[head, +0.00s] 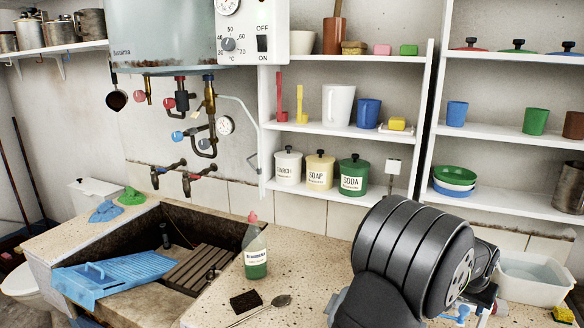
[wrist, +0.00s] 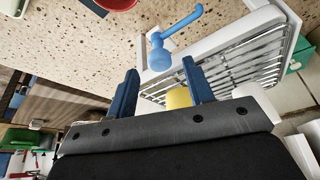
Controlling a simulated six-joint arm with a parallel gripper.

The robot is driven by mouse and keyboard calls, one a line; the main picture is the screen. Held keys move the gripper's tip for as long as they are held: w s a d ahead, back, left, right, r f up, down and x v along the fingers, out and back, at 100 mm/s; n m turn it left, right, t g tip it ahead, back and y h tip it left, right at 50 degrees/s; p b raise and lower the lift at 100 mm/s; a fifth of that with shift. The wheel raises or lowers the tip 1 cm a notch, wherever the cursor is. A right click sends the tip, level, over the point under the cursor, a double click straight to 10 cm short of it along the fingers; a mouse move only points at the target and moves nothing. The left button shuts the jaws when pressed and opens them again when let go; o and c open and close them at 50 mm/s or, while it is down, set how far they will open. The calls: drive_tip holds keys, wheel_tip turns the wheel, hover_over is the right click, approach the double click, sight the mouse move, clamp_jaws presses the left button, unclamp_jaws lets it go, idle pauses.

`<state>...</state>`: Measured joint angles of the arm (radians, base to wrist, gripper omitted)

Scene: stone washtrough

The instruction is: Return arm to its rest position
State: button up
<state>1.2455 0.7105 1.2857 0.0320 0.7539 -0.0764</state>
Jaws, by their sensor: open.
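My gripper (wrist: 160,70) shows in the wrist view with its two blue fingers spread apart and nothing held between them. A blue object with a thin handle and rounded ends (wrist: 176,34) lies just beyond the fingertips. I cannot tell how far it is from them. A white wire rack (wrist: 238,62) is to the right of the fingers, and a yellow thing (wrist: 178,97) shows between them, lower down. In the head view my dark arm stands at the lower right and hides most of the counter there; my gripper is not clearly seen.
A speckled counter (head: 312,262) carries a green-filled bottle (head: 255,252), a black pad (head: 245,301) and a spoon (head: 282,300). The stone trough (head: 150,226) is at left, with a blue washboard (head: 120,277). Shelves (head: 345,132) stand behind my arm.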

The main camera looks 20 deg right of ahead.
drive_tip(key=shift+x, duration=1.05)
drive_tip(key=shift+d, duration=0.1)
drive_tip(key=shift+n+t, duration=0.3)
drive_tip(key=shift+n, duration=0.4)
drive_tip(key=v, duration=1.8)
drive_tip(key=w+a+r+n, duration=0.1)
drive_tip(key=w+a, duration=0.3)
drive_tip(key=a, duration=0.5)
drive_tip(key=w+a+r+n+g, duration=0.1)
drive_tip(key=w+a+n, duration=0.2)
drive_tip(key=a, duration=0.7)
drive_tip(key=shift+w+a+n+h, duration=0.3)
drive_tip(key=shift+w, duration=0.3)
